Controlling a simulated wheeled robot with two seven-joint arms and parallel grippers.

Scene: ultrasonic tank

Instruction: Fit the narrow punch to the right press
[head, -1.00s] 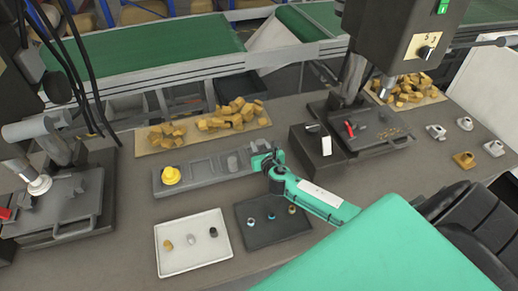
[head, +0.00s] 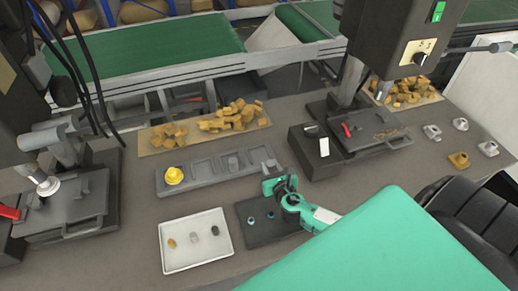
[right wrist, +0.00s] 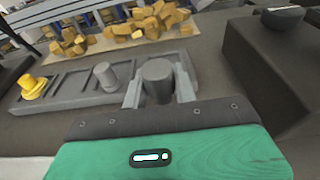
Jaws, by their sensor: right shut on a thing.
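My right gripper (head: 281,185) is shut on a grey cylindrical punch (right wrist: 158,76), whose top shows between the jaws in the right wrist view. In the head view the gripper is at the front right of the grey punch rack (head: 203,167) and mostly hides the punch. A yellow punch (head: 174,175) and another grey punch (head: 233,162) stand in the rack. I cannot tell from size which grey punch is the narrow one. The right press (head: 383,40) stands at the back right, its spindle (head: 385,92) over a plate with a red handle (head: 346,130). My left gripper is not in view.
A black box with a switch (head: 314,150) stands between rack and right press. A white tray (head: 190,266) and a dark tray (head: 258,236) with small parts lie in front. The left press (head: 65,210) is at left. Several grey and brass parts (head: 458,160) lie at right.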

